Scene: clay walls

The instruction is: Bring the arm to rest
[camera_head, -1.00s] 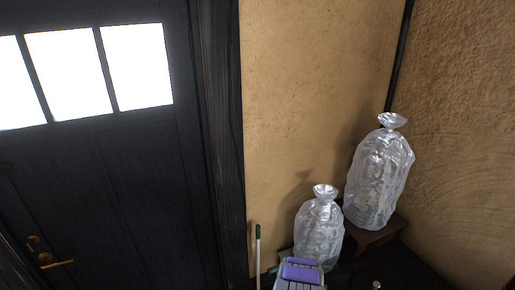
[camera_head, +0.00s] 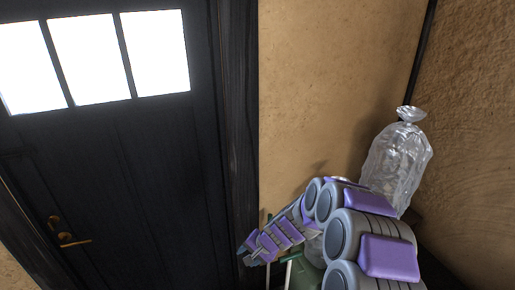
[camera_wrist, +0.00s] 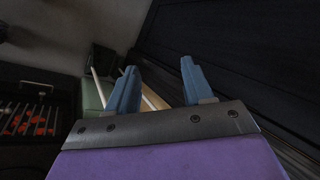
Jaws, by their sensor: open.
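My arm, grey with purple pads, rises from the bottom right in the head view and reaches left in front of the wall corner. My gripper (camera_head: 252,250) is at its far end, low and near the door frame. In the wrist view my gripper (camera_wrist: 160,85) shows two blue fingers spread apart with nothing between them. The fingertips look small in the head view, and their gap is hard to make out there.
A dark door (camera_head: 120,150) with bright panes and a brass handle (camera_head: 75,240) stands at left. A clear tied bag (camera_head: 398,165) stands in the corner, right of a clay wall (camera_head: 320,90). A green object (camera_wrist: 93,95) and pale sticks (camera_wrist: 98,85) lie beyond the fingers.

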